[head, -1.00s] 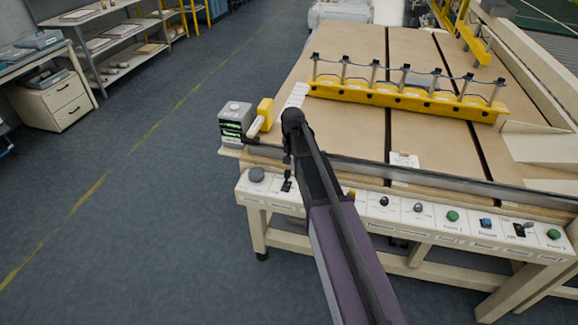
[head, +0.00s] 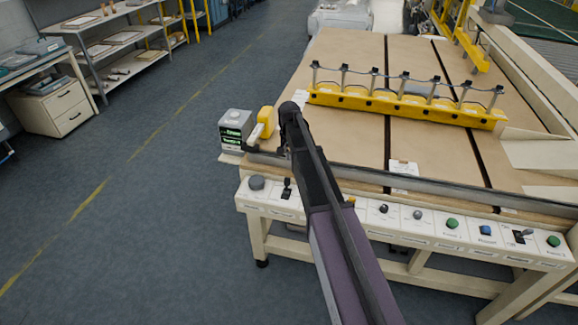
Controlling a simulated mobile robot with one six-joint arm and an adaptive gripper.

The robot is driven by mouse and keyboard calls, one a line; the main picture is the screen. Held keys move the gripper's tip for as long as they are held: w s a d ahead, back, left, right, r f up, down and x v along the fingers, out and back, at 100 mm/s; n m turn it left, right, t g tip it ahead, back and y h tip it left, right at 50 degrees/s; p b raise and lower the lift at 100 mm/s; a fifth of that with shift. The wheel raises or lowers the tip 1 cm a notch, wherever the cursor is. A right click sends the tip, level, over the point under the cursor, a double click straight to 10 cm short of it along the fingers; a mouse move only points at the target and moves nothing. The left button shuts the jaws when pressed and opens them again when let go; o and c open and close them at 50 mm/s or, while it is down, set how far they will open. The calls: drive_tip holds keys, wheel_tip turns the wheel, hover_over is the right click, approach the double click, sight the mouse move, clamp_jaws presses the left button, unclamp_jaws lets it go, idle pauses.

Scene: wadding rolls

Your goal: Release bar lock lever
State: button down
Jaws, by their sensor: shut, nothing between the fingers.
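A lever (head: 266,121) with a yellow grip and a cream arm stands tilted at the left front corner of the table, beside a small grey box (head: 235,118). It looks like the bar lock lever. A long metal bar (head: 440,188) runs along the table's front edge from there. My gripper (head: 283,150) is shut and empty, just right of the lever at the bar's left end; a gap shows between it and the yellow grip. My dark arm hides part of the bar and panel.
A cream control panel (head: 470,237) with several buttons and a black toggle (head: 287,188) lies below the bar. A yellow beam (head: 400,106) with metal posts crosses the brown tabletop (head: 340,60). Open floor (head: 150,220) lies to the left.

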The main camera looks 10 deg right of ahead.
sight(289, 175)
drive_tip(key=shift+f+b, duration=4.85)
drive_tip(key=shift+f, duration=0.1)
drive_tip(key=shift+s+a, duration=0.1)
drive_tip(key=shift+a, duration=0.15)
drive_tip(key=shift+r, duration=0.1)
